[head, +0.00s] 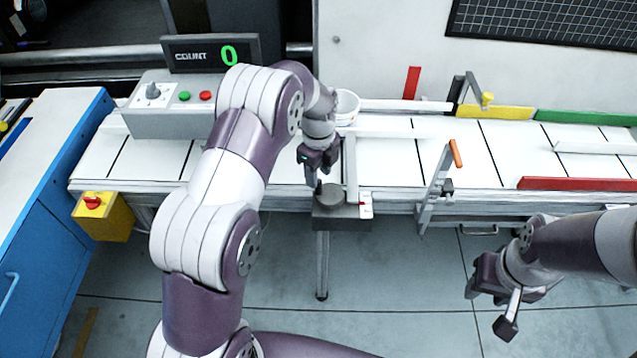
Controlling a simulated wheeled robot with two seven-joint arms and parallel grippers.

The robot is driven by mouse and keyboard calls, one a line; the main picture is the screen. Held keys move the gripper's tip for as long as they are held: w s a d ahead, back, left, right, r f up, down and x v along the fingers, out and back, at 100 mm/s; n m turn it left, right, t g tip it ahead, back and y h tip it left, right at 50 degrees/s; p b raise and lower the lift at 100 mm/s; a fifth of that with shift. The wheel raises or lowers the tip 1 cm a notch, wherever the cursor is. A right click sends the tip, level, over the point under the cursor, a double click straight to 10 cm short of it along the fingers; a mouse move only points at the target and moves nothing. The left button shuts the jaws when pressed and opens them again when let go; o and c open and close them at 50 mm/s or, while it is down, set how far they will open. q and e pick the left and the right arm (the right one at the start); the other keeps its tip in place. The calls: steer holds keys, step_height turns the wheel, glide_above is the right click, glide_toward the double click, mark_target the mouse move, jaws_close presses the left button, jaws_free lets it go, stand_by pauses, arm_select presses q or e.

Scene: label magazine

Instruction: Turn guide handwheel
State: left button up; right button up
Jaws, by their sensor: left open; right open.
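Whether a finger touches the wheel I cannot tell. My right gripper (489,309) is open and empty, hanging low at the right in front of the conveyor, well away from the wheel.
The conveyor (390,165) runs across the view. A grey control box (165,105) with a knob and buttons stands behind my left arm, below a counter display (210,53) reading 0. A blue cabinet (62,225) is at left.

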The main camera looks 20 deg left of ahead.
arm_select(q)
step_height(320, 180, up, 5)
steer(key=shift+f, duration=0.15)
step_height(320, 180, up, 4)
steer(key=shift+f+p, duration=0.25)
steer(key=shift+p, duration=0.5)
